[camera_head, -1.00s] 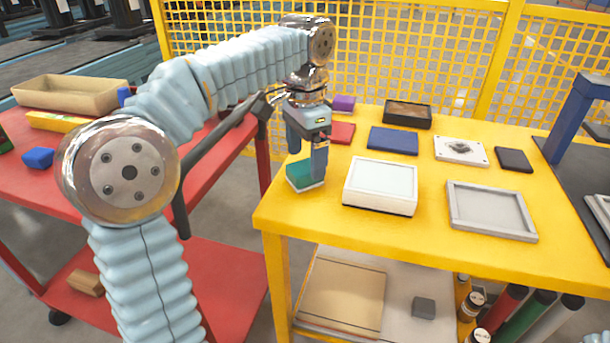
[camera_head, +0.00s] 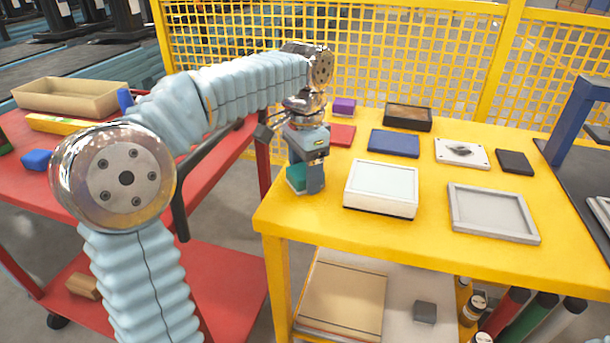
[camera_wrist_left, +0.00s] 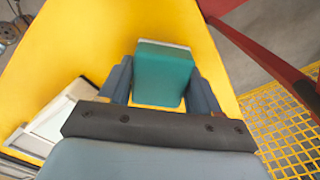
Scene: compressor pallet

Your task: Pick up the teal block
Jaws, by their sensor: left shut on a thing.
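The teal block (camera_head: 296,178) is at the left end of the yellow table, mostly hidden behind my left gripper (camera_head: 306,186) in the head view. In the left wrist view the teal block (camera_wrist_left: 163,74) sits between the two fingers of my left gripper (camera_wrist_left: 162,88), over the yellow surface. My left gripper is shut on it and points down. The head view does not show clearly whether the block touches the table. My right gripper is not in view.
A white-framed box (camera_head: 381,188) stands just right of my left gripper, with a grey tray (camera_head: 493,236) beyond. A red block (camera_head: 341,135), a blue block (camera_head: 393,143) and a dark box (camera_head: 407,117) lie behind. A red cart (camera_head: 232,160) stands left.

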